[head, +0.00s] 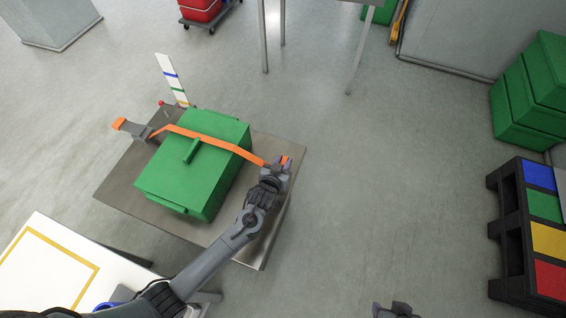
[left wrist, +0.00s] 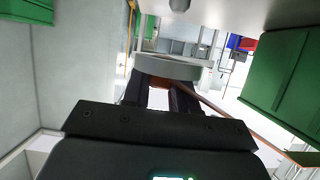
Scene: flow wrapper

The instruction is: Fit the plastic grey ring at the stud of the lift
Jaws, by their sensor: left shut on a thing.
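The plastic grey ring (left wrist: 172,68) shows in the left wrist view just beyond my left fingertips, at the end of an orange strap (head: 210,138). My left gripper (head: 275,170) is shut on this ring end, at the right edge of the metal lift top (head: 118,190). The strap runs from there over a green box (head: 205,122) to a grey and orange piece (head: 132,128) on the far left. A round grey knob (left wrist: 179,4), possibly the stud, shows at the top of the left wrist view, apart from the ring. My right gripper (head: 392,310) is partly in view at the bottom edge.
A white table (head: 30,275) with a yellow outline stands at lower left. Green crates (head: 525,95) and a black rack with coloured panels (head: 510,235) stand at the right. A striped white post (head: 172,80) rises behind the box. The floor right of the lift is clear.

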